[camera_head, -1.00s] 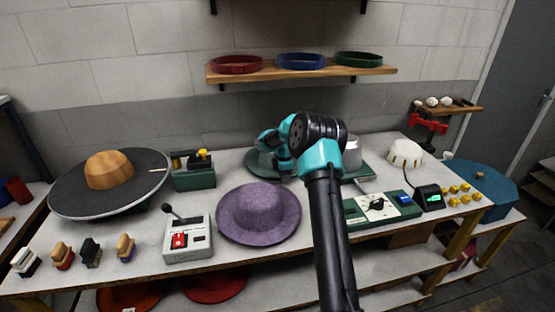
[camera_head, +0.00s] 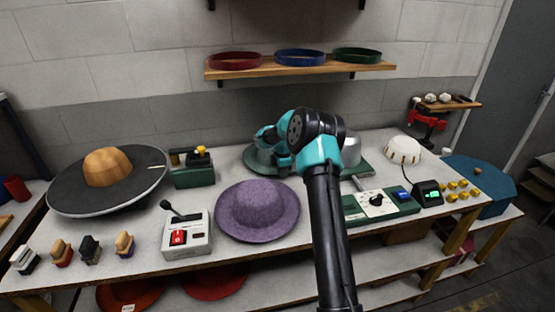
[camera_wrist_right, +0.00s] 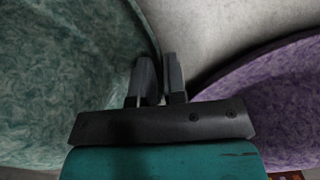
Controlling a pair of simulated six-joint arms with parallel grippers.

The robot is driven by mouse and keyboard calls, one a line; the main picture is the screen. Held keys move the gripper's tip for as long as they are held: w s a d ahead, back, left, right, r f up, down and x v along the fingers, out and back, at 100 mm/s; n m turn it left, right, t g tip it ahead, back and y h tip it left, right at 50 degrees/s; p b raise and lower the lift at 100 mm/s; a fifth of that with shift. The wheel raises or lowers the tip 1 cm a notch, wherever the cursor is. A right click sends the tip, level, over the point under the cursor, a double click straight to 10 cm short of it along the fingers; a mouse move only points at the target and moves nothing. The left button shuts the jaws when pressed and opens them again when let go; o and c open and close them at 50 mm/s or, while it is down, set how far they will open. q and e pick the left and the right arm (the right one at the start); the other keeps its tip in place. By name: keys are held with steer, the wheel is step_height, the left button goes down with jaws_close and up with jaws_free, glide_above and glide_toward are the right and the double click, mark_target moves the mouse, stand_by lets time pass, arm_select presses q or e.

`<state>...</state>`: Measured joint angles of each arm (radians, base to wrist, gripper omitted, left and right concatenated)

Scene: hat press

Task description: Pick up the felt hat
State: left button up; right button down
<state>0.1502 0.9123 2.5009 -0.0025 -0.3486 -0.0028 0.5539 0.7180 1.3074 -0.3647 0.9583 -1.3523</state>
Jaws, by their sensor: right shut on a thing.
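A green felt hat (camera_head: 256,163) rests at the back middle of the bench, partly hidden behind my right arm. A purple felt hat (camera_head: 258,208) lies nearer, in front of it. In the right wrist view the green hat (camera_wrist_right: 70,75) fills the left side and the purple hat (camera_wrist_right: 275,95) the right side. My right gripper (camera_wrist_right: 159,65) is shut on the edge of the green hat's brim, with one finger over the brim and the other in the gap between the hats. My left gripper is not in view.
A large dark board with a wooden dome (camera_head: 108,167) stands at the left. A dial panel (camera_head: 376,203) lies right of my arm. A shelf (camera_head: 300,68) with three hat bands hangs above.

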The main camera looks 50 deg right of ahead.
step_height(320, 180, up, 10)
stand_by(0.6)
steer(key=c, duration=1.8)
jaws_free()
jaws_close()
